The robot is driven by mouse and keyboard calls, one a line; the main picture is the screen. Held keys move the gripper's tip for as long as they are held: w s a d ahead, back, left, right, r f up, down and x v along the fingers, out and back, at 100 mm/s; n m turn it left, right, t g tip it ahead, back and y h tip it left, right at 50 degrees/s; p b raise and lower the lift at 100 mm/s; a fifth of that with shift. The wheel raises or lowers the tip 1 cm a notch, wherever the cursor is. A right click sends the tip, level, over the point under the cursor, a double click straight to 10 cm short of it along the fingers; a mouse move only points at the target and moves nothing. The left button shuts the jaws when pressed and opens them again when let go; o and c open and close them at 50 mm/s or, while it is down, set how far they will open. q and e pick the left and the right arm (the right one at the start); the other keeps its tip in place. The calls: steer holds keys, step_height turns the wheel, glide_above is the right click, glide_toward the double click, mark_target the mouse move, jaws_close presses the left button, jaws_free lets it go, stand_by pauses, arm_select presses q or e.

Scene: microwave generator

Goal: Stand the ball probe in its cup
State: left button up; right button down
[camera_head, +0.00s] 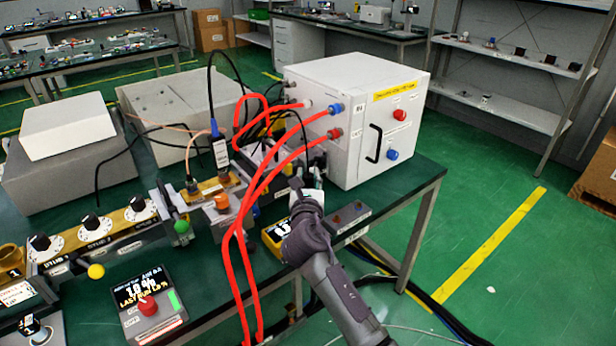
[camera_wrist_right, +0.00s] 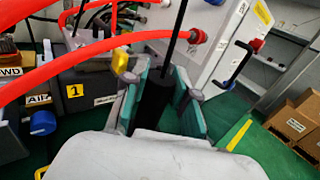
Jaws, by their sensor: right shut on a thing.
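My right gripper (camera_head: 306,192) reaches over the front edge of the green bench, close to the white cabinet's left side. In the right wrist view its teal-padded fingers (camera_wrist_right: 162,98) are closed around a black handle with a thin black rod rising from it, which looks like the ball probe (camera_wrist_right: 153,97). The rod leans slightly right and runs out of the top of that view, so its ball end is not seen. In the head view the probe is mostly hidden by the gripper and hoses. I cannot pick out the cup. My left gripper is not in view.
Red hoses (camera_head: 262,190) arch from the white cabinet (camera_head: 345,110) across the bench, close left of my right gripper. A yellow-edged meter (camera_head: 276,236) and a grey box (camera_head: 345,220) sit near the front edge. Tuner blocks with knobs (camera_head: 97,228) fill the left.

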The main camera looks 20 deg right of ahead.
steer(key=c, duration=0.8)
jaws_free()
steer(key=shift+c, duration=0.2)
